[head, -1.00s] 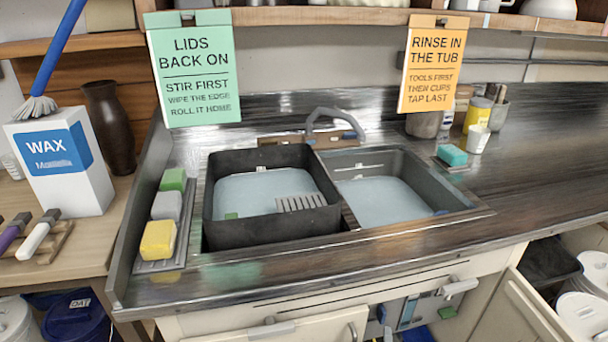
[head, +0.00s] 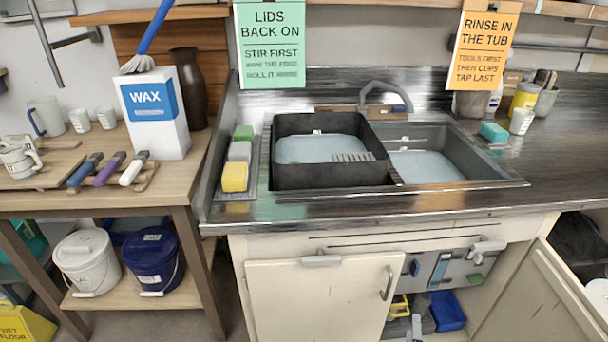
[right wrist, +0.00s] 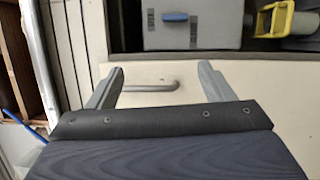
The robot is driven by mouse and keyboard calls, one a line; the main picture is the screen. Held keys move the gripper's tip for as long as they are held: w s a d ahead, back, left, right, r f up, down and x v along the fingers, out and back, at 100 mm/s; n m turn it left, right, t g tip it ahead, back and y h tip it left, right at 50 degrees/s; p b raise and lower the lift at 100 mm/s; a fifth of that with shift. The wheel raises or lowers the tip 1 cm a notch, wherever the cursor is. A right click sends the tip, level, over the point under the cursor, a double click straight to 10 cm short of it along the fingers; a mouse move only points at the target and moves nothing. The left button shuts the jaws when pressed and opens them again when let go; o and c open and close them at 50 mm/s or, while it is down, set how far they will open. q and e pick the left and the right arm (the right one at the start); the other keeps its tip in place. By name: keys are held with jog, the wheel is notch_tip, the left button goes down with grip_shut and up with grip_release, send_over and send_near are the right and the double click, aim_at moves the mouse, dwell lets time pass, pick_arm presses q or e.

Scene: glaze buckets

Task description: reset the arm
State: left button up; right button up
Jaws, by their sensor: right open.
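My right gripper (right wrist: 160,70) shows in the right wrist view, its two grey fingers wide apart with nothing between the tips. Beyond them is a cream cupboard door with a metal handle (right wrist: 150,87). The handle appears between the fingers in the picture; I cannot tell how far off it is. In the head view the same handle (head: 387,284) is on the door (head: 320,305) below the sink. I cannot make out either gripper clearly in the head view. My left gripper is not in view.
The counter holds a dark tub (head: 290,178) in the sink and several sponges (head: 240,152). The cupboard's right door (head: 555,285) stands open, with a grey case (head: 450,268) inside. A side table (head: 185,203) at left has a white bucket (head: 88,262) and blue bucket (head: 152,262) below.

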jog(key=s+a+r+n+g+y+p, duration=0.25)
jog(key=a+r+n+g+y, duration=0.45)
jog(key=r+n+y, duration=0.75)
jog(key=s+a+r+n+g+y+p, duration=0.1)
jog(key=s+a+r+n+g+y, duration=0.3)
jog(key=a+r+n+y, duration=1.1)
jog(key=s+d+r+n+g+h+p, duration=0.1)
jog(key=s+d+r+n+g+h, duration=0.2)
jog(key=s+n+h, duration=0.6)
jog(key=s+d+r+n+g+h+p, duration=0.1)
jog(key=s+d+n+g+h+p, duration=0.25)
jog(key=n+h, duration=0.6)
jog(key=s+d+r+n+t+h, duration=0.2)
jog(key=s+d+r+n+t, duration=0.1)
jog(key=d+r+n+t, duration=0.1)
jog(key=d+n+t, duration=0.1)
jog(key=d+n, duration=0.1)
jog(key=d, duration=0.1)
jog(key=shift+s+d+n+h, duration=0.15)
jog(key=shift+s+n+h, duration=0.05)
jog(key=shift+n+h, duration=0.2)
